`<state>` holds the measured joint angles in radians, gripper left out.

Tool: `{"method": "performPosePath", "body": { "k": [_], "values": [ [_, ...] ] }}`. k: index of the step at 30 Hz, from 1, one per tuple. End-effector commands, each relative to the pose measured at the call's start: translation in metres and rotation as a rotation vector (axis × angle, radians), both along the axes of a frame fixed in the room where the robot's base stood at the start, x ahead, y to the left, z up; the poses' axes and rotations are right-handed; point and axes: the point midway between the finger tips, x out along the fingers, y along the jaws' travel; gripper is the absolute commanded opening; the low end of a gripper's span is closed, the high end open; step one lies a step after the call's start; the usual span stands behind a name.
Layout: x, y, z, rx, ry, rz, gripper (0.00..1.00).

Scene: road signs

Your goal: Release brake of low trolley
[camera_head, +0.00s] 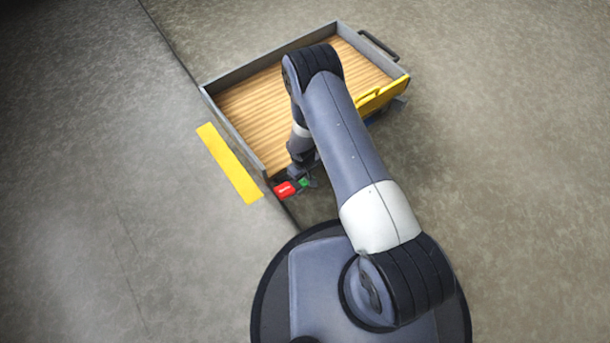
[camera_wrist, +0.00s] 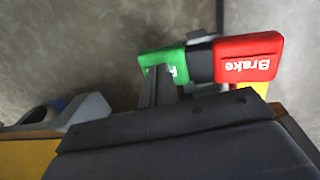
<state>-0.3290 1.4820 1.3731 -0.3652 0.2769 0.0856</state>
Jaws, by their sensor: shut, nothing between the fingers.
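The low trolley (camera_head: 245,112) has grey walls, a wooden-looking bed and a yellow panel on its right side. At its near corner is a brake pedal with a red end (camera_head: 284,190) marked "Brake" and a green end (camera_head: 304,182). In the wrist view the red end (camera_wrist: 248,58) is at the right and the green end (camera_wrist: 164,64) left of it, joined by a dark middle. My gripper (camera_wrist: 157,85) is shut and empty, its fingertips at the green end. I cannot tell whether they touch it. My arm hides part of the trolley's bed and near side.
A black handle (camera_head: 378,45) sticks out at the trolley's far right. A yellow strip (camera_head: 229,163) lies on the floor along its left side. The surrounding floor is clear.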

Motion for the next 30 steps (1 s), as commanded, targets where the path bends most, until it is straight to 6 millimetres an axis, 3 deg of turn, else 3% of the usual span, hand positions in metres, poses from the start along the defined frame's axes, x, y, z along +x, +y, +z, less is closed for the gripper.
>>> {"method": "performPosePath", "body": {
  "k": [30],
  "values": [
    [0.0033,-0.0059,-0.0093,0.000,0.001,0.000,0.00]
  ]
}}
